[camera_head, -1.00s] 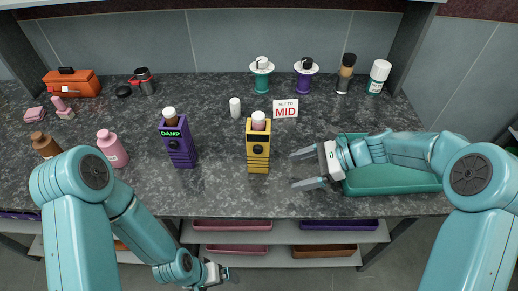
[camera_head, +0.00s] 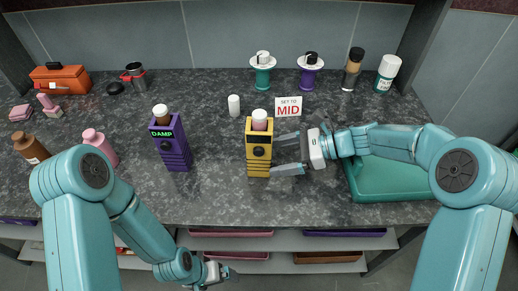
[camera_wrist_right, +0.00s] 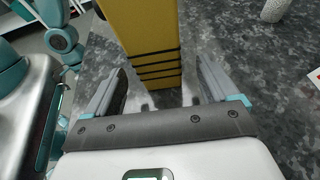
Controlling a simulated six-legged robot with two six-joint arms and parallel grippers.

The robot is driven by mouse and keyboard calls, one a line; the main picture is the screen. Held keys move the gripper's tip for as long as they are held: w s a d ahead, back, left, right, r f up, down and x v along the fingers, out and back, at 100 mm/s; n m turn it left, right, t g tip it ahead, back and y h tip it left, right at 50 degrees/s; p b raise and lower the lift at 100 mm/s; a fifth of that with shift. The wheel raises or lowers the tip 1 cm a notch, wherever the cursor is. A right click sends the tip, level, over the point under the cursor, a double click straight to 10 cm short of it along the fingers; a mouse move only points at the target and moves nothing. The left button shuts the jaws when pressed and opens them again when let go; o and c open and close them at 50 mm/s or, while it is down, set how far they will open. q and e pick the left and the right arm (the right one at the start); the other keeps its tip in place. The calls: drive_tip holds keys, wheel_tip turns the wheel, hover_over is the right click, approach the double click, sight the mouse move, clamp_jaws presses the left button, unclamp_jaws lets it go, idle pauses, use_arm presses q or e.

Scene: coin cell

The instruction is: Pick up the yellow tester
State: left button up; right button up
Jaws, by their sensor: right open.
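A purple tester (camera_head: 172,148) reading DAMP stands to the left. A green tray (camera_head: 395,186) lies under my right arm. Green (camera_head: 263,78) and purple (camera_head: 308,80) dial stands are at the back.

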sight(259, 160)
drive_tip(key=x, duration=0.6)
drive_tip(key=shift+s+r, duration=0.15)
drive_tip(key=shift+r, duration=0.05)
drive_tip(key=c, duration=1.2)
